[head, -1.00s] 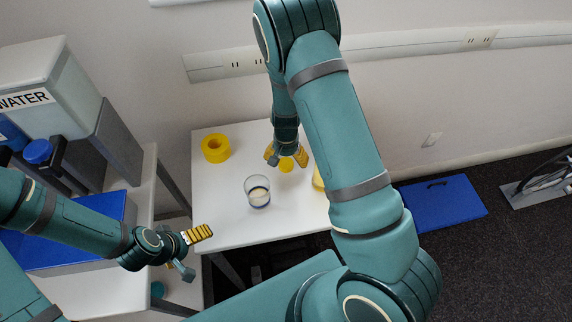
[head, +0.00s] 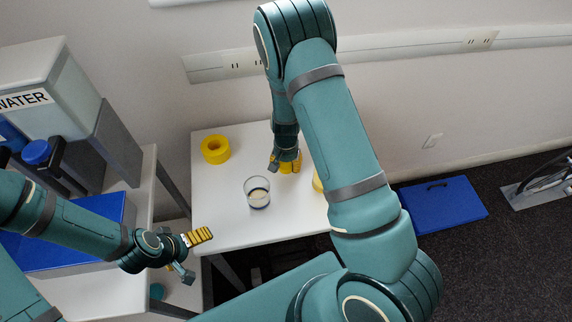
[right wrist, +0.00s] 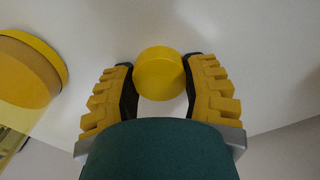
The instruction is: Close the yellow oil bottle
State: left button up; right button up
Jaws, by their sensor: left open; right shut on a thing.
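A small round yellow cap (head: 285,167) is on the white table and also shows in the right wrist view (right wrist: 160,74). My right gripper (head: 287,163) points down at it, with its fingers shut on the cap's sides; it also shows in the right wrist view (right wrist: 161,88). The yellow oil bottle (head: 318,182) is mostly hidden behind my right arm; a large yellow rounded part of it (right wrist: 30,72) shows at the left of the right wrist view. I cannot tell whether its mouth is uncovered. My left gripper (head: 196,254) is open and empty, away at the table's left front.
A clear glass (head: 257,192) with a dark band stands mid-table (head: 232,228). A grey water container (head: 48,85) and a blue-capped bottle (head: 38,153) stand on the left. The table's front left is clear.

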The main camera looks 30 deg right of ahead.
aim_at(286, 164)
pick_arm(q)
jog(key=shift+r+p, duration=0.85)
jog(key=shift+r, duration=0.1)
pick_arm(e)
notch_tip(286, 164, up, 10)
pick_arm(q)
jog(key=shift+d, duration=0.1)
pick_arm(e)
jog(key=shift+a, duration=0.1)
